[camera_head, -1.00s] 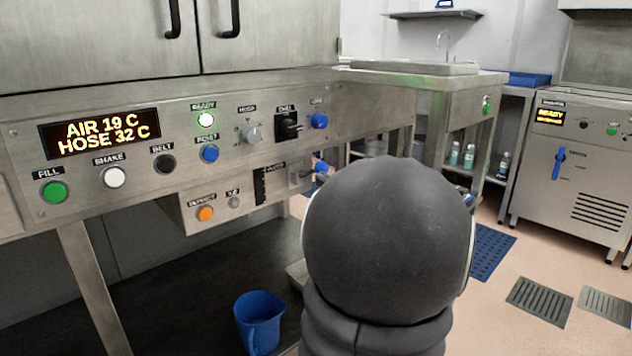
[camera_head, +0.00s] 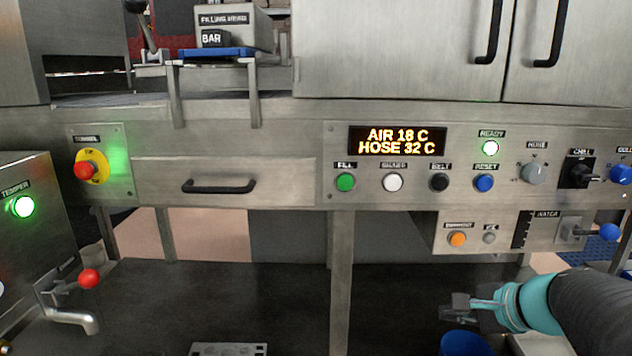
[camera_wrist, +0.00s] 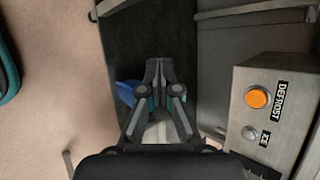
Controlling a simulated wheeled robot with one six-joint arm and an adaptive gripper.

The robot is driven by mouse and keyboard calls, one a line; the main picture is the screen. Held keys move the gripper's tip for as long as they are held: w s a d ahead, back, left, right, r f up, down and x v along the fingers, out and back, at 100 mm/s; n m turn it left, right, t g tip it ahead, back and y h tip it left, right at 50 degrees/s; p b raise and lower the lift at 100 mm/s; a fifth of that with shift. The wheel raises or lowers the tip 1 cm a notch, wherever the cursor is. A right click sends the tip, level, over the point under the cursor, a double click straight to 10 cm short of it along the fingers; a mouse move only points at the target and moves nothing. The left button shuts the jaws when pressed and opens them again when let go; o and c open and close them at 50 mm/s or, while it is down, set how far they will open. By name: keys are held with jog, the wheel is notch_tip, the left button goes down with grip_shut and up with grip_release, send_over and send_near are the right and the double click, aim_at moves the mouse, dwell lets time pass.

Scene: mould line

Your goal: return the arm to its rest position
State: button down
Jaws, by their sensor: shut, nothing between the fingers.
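My gripper (camera_head: 456,305) shows at the lower right of the head view, at the end of my teal and dark grey arm. It hangs in front of the machine, below the small panel with the orange defrost button (camera_head: 457,239). In the wrist view my gripper (camera_wrist: 158,66) is shut with its fingertips together and nothing between them. The defrost button also shows in the wrist view (camera_wrist: 256,97), to the right of the fingers and apart from them. The rest of my arm is cut off by the head view's right edge.
A blue jug (camera_head: 466,345) stands below my gripper and also shows behind the fingers in the wrist view (camera_wrist: 127,92). The control panel display (camera_head: 397,141) reads AIR 18 C, HOSE 32 C. A drawer (camera_head: 224,183) and a red-knobbed tap (camera_head: 88,279) are to the left.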

jog(key=s+a+n+g+h+p, duration=0.1)
jog(key=s+a+n+g+h, duration=0.2)
jog(key=s+a+n, duration=0.8)
jog(key=s+n+h, duration=0.1)
jog(key=s+n, duration=0.1)
jog(key=n, duration=0.4)
jog(key=shift+s+a+f+n, duration=0.15)
jog(key=shift+s+f+n, duration=0.1)
jog(key=shift+f+n, duration=0.15)
